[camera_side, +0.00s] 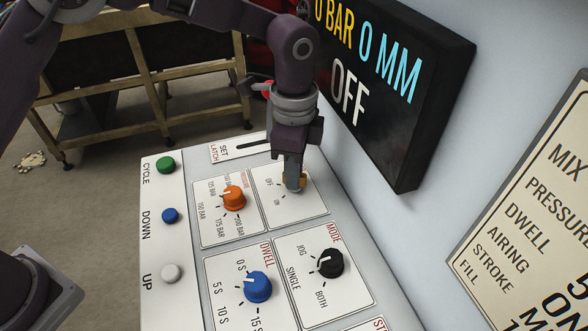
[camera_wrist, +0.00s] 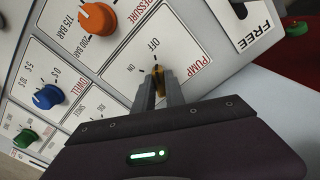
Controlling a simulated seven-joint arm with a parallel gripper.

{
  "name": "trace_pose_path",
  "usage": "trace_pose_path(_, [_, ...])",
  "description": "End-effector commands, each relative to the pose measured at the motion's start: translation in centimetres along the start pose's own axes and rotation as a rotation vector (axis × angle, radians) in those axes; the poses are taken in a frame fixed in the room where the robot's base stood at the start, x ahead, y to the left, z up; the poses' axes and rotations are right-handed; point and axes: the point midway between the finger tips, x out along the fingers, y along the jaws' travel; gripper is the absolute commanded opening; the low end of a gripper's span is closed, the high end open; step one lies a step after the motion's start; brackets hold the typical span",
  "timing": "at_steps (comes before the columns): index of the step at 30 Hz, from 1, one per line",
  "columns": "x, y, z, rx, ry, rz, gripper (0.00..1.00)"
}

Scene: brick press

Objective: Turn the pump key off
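The pump key (camera_wrist: 158,71) is a small brass-coloured key on the white PUMP plate (camera_wrist: 183,52), with OFF and ON marks around it. In the side view the key (camera_side: 301,182) shows only in part, below my fingers. My gripper (camera_side: 293,182) reaches down onto it from above. In the wrist view my two fingers (camera_wrist: 160,84) stand close on either side of the key and look shut on it. The key's exact angle is largely hidden by the fingers. The wall display (camera_side: 385,85) reads 0 BAR, 0 MM and OFF.
The orange pressure knob (camera_side: 233,198) sits close left of the key. The blue dwell knob (camera_side: 257,286) and black mode knob (camera_side: 330,263) are nearer the camera. Green (camera_side: 166,165), blue and white buttons line the left edge. A slotted latch plate (camera_side: 240,148) lies behind.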

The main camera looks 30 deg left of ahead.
Motion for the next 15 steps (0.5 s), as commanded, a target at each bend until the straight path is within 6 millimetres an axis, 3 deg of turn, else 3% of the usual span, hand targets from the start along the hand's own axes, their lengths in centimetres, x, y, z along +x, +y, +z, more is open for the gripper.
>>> trace_pose_path(1, [-0.1, 0.0, -0.1, 0.001, 0.002, -0.002, 0.24])
trace_pose_path(3, [-0.1, 0.0, -0.1, 0.000, 0.002, -0.002, 0.36])
trace_pose_path(11, [-0.1, 0.0, 0.0, 0.000, 0.001, -0.001, 0.36])
trace_pose_path(15, [-1.6, -0.1, -0.1, -0.002, 0.003, -0.004, 0.36])
